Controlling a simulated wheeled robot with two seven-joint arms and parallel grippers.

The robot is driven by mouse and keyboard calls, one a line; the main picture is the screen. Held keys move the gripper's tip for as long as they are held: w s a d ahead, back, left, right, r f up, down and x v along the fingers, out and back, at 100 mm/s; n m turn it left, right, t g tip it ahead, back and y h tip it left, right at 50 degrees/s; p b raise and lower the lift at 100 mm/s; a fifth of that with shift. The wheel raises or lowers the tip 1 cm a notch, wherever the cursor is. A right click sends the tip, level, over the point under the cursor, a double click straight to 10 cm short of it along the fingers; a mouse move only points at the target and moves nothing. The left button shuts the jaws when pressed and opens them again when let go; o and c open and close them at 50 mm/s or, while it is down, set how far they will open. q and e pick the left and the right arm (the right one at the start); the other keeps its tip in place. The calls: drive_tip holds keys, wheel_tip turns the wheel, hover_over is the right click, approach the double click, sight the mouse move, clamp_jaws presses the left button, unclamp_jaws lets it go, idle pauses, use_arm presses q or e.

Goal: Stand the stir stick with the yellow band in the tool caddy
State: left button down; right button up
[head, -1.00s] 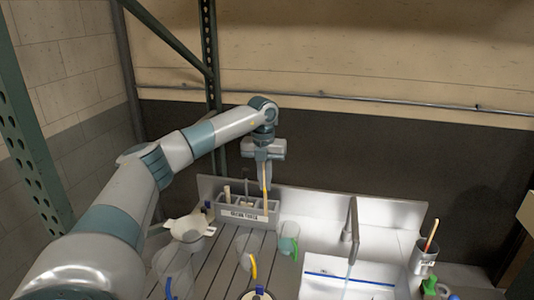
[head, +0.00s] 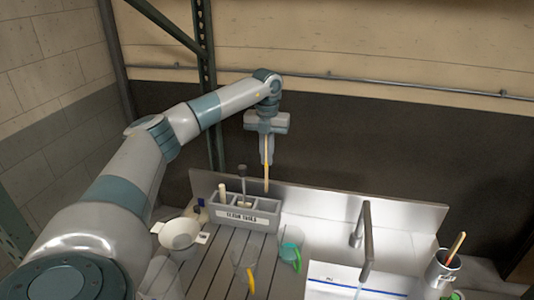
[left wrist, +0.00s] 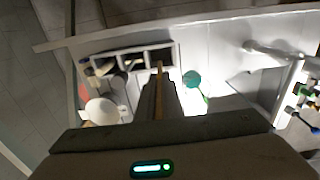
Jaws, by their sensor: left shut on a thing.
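My left gripper (head: 266,150) is shut on a thin wooden stir stick (head: 266,178), which hangs upright below the jaws. The stick also shows in the left wrist view (left wrist: 159,90); I cannot make out its band. The grey tool caddy (head: 245,217), labelled "CLEAN TOOLS", stands below on the slatted board. The stick's lower end is above the caddy's right compartment, apart from it as far as I can tell. In the left wrist view the caddy (left wrist: 110,52) shows its row of compartments. My right gripper is not in view.
Other tools (head: 243,178) stand in the caddy's left and middle compartments. A white strainer-like cup (head: 180,234) is left of it, a green-handled cup (head: 291,246) right of it. A tap (head: 366,240) and a grey cup with a stick (head: 441,270) stand farther right.

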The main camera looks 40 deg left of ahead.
use_arm(q)
drive_tip(key=shift+s+d+r, duration=0.15)
drive_tip(key=shift+s, duration=0.05)
drive_tip(key=b, duration=0.5)
hover_over(267, 190)
drive_tip(key=shift+w+a+f, duration=0.1)
drive_tip(key=shift+a+f, duration=0.05)
drive_tip(key=shift+f, duration=0.95)
drive_tip(key=shift+w+a+f, duration=0.15)
drive_tip(key=shift+f, duration=0.9)
drive_tip(key=shift+w+a+f, duration=0.1)
drive_tip(key=shift+a+f, duration=0.05)
drive_tip(key=shift+f, duration=0.95)
drive_tip(key=shift+f+b, duration=1.65)
drive_tip(key=shift+f, duration=2.15)
